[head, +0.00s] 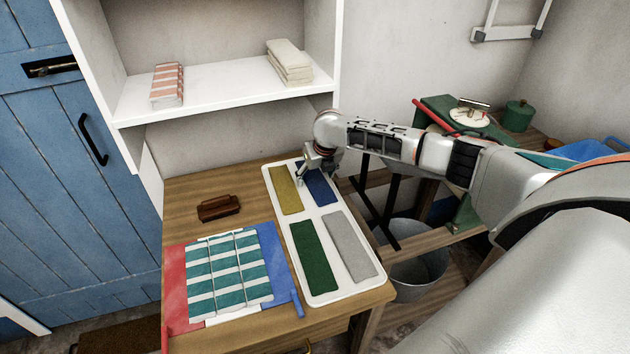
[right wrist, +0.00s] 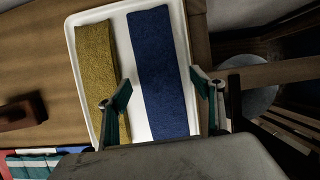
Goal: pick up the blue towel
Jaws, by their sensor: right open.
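The blue towel (head: 318,186) lies folded flat in the far right part of the white tray (head: 334,297) on the wooden table. In the right wrist view the blue towel (right wrist: 160,75) runs up between my two fingers, with white tray showing on either side of it. My right gripper (head: 306,178) is over the far end of the tray, open and empty. In the right wrist view the right gripper (right wrist: 163,95) has one teal-tipped finger near the yellow towel (right wrist: 97,70) and the other near the tray's right rim. My left gripper is not in view.
The tray also holds a green towel (head: 312,256) and a grey towel (head: 348,245). A brown brush-like block (head: 218,207) and a striped teal cloth (head: 228,273) lie to the left. A shelf (head: 215,88) overhangs behind; a metal bucket (head: 417,272) stands right of the table.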

